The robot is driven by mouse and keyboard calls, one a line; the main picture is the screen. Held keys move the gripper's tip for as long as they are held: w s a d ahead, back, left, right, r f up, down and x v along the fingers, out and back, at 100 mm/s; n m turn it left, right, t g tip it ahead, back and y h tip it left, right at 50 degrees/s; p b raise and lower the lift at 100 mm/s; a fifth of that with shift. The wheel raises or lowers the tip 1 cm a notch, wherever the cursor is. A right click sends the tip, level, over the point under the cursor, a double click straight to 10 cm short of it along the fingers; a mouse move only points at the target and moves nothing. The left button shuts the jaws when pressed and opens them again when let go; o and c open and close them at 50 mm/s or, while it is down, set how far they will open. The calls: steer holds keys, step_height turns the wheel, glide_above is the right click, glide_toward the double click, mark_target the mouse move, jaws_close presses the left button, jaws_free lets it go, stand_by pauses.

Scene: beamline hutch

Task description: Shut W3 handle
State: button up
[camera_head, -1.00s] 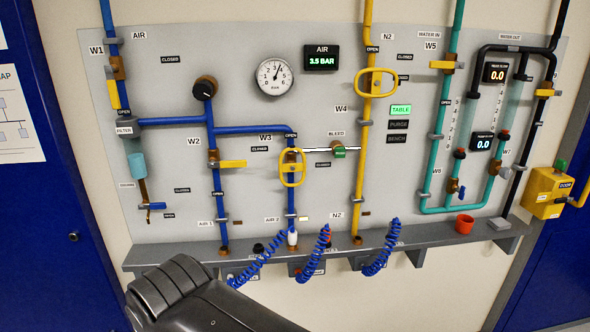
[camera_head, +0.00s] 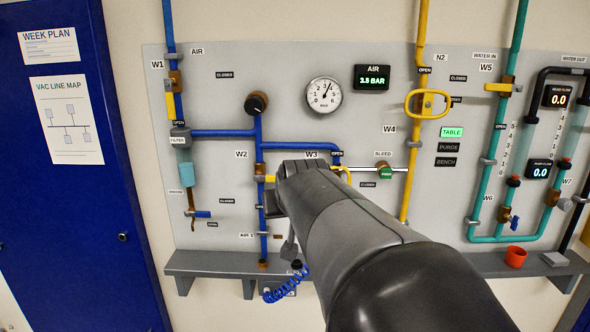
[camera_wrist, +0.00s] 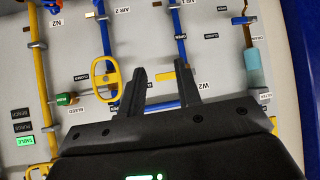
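The W3 handle is a yellow loop on a blue pipe. In the head view only a sliver of the W3 handle (camera_head: 346,176) shows past my arm, below the W3 label. In the wrist view the whole W3 handle (camera_wrist: 105,79) shows, long side roughly along its pipe. My gripper (camera_wrist: 159,70) is open and empty, its two dark fingers apart. The W3 handle is left of the left finger in that view, not between the fingers. The yellow W2 lever (camera_wrist: 165,76) appears between the fingers, farther off at the panel. Contact cannot be made out.
The W4 yellow loop (camera_head: 428,104) and the green bleed knob (camera_head: 386,173) are right of W3.

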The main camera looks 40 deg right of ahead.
steer(key=s+d+r+n+t+h, duration=0.1)
steer(key=d+r+n+t+h, duration=0.15)
steer(key=d, duration=0.75)
steer(key=d+r+n+t+h, duration=0.1)
steer(key=d+r+n+h, duration=0.25)
steer(key=d, duration=0.65)
steer(key=n+t+y, duration=0.5)
steer(key=n, duration=0.4)
glide_toward(343, 169)
steer(key=shift+y, duration=0.4)
steer(key=x, duration=1)
steer(key=shift+w+d, duration=0.2)
steer(key=shift+d, duration=0.1)
steer(key=shift+r, duration=0.1)
jaws_close()
